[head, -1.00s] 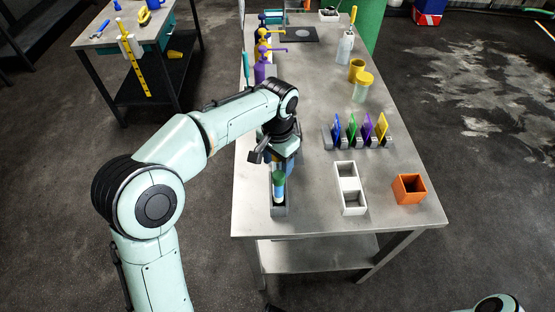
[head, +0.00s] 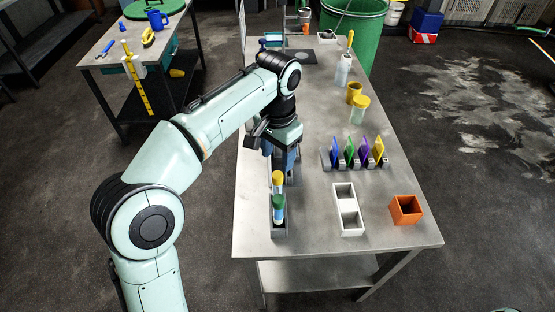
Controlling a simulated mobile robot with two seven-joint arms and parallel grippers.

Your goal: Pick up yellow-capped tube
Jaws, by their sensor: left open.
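The yellow-capped tube (head: 277,179) stands in a narrow grey rack (head: 279,232) near the table's front left edge. A green-capped tube (head: 278,206) stands just in front of it in the same rack. My left gripper (head: 281,168) is open, pointing down just behind the yellow cap. From this view I cannot tell whether it touches the tube. The rear of the rack and part of the fingers are hidden. My right gripper is out of view.
A white two-compartment box (head: 347,212) and an orange box (head: 406,210) stand right of the rack. Behind them is a holder with several coloured upright pieces (head: 364,152). A yellow-lidded jar (head: 359,112) stands farther back. Bare tabletop separates the rack and white box.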

